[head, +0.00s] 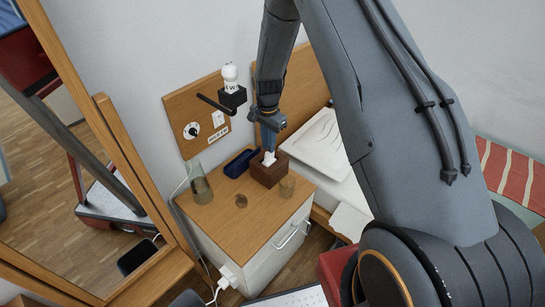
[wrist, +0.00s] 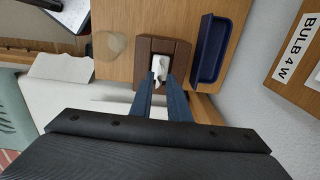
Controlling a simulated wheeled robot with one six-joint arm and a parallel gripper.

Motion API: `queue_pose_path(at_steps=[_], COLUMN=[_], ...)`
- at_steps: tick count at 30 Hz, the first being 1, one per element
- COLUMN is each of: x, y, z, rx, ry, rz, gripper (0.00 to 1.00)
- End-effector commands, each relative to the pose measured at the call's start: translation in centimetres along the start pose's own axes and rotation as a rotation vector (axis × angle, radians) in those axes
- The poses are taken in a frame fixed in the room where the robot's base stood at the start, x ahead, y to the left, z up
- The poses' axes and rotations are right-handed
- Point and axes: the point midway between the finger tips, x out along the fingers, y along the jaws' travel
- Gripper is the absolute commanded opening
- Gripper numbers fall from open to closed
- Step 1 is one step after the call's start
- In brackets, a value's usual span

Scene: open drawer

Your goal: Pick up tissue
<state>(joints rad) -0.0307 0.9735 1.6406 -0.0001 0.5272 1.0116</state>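The white tissue (head: 268,158) sticks up out of a brown tissue box (head: 268,174) on the nightstand. In the wrist view the tissue (wrist: 160,67) shows in the dark opening of the box (wrist: 144,45). My gripper (wrist: 161,82) points at the box, its two blue-grey fingers a little apart. The lower tip of the tissue shows in the gap between the fingertips. I cannot tell whether either finger touches it. In the head view my gripper (head: 268,148) is right above the tissue.
A dark blue tray (head: 240,163) lies beside the box. A wall panel (head: 198,118) holds a black lamp arm with a white bulb (head: 230,76). A bed with a pillow (head: 318,142) is at the right.

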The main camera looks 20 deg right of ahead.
Motion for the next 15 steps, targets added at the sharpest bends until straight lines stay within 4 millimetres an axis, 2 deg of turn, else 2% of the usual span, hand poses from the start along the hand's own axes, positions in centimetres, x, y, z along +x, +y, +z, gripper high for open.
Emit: queue_pose_path(at_steps=[5, 15], x=[1.2, 4.9], y=[0.0, 0.0], z=[0.0, -0.6], rx=[-0.003, 0.0], ry=[-0.002, -0.001], rz=[0.002, 0.002], gripper=[0.16, 0.16])
